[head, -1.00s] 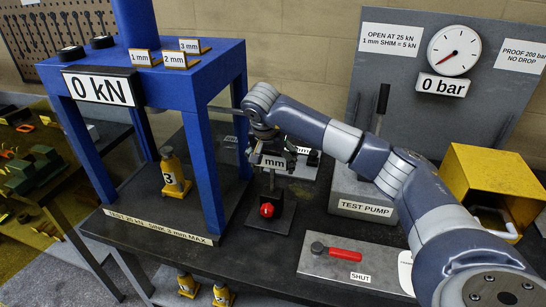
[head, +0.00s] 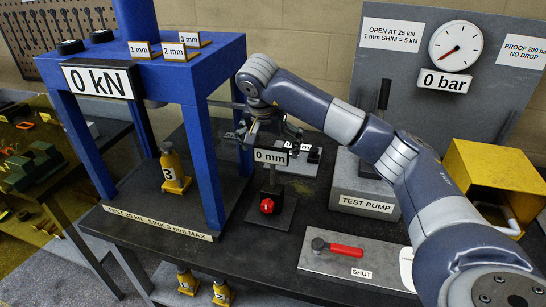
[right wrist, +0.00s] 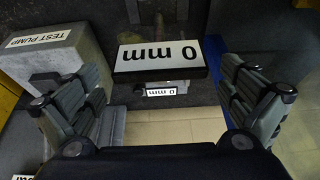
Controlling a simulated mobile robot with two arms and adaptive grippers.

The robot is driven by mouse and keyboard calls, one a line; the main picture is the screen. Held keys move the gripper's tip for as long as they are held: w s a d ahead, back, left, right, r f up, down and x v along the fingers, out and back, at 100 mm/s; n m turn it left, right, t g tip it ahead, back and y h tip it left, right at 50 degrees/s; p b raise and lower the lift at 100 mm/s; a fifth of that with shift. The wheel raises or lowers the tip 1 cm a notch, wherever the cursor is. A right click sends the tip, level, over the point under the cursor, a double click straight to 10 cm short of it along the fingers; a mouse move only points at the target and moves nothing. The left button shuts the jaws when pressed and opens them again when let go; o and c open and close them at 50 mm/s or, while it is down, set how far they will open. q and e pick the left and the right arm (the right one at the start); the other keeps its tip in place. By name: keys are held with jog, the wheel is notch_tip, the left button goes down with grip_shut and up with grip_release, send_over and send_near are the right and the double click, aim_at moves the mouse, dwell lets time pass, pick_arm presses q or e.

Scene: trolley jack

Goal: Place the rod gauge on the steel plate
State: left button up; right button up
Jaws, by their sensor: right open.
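My right gripper (head: 265,132) is open, with its fingers pointing down above a stand with a black-framed "0 mm" display (head: 271,156). This stand, which looks like the rod gauge, has a dark base with a red knob. In the right wrist view the display (right wrist: 158,58) lies between and beyond the two spread fingers (right wrist: 162,98), with no contact visible. A smaller "0 mm" tag (right wrist: 161,92) shows just below it. A pale grey plate (head: 304,167) lies behind the stand, partly hidden; I cannot tell if it is the steel plate. My left gripper is out of view.
The blue press frame (head: 202,150) stands close left, with a yellow jack (head: 173,170) inside. The test pump (head: 362,190) is right of the stand. A grey valve panel (head: 330,265) with a red handle lies in front, and a yellow box (head: 490,170) stands far right.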

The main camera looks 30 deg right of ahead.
jog(key=v, duration=0.7)
jog(key=shift+f, duration=0.1)
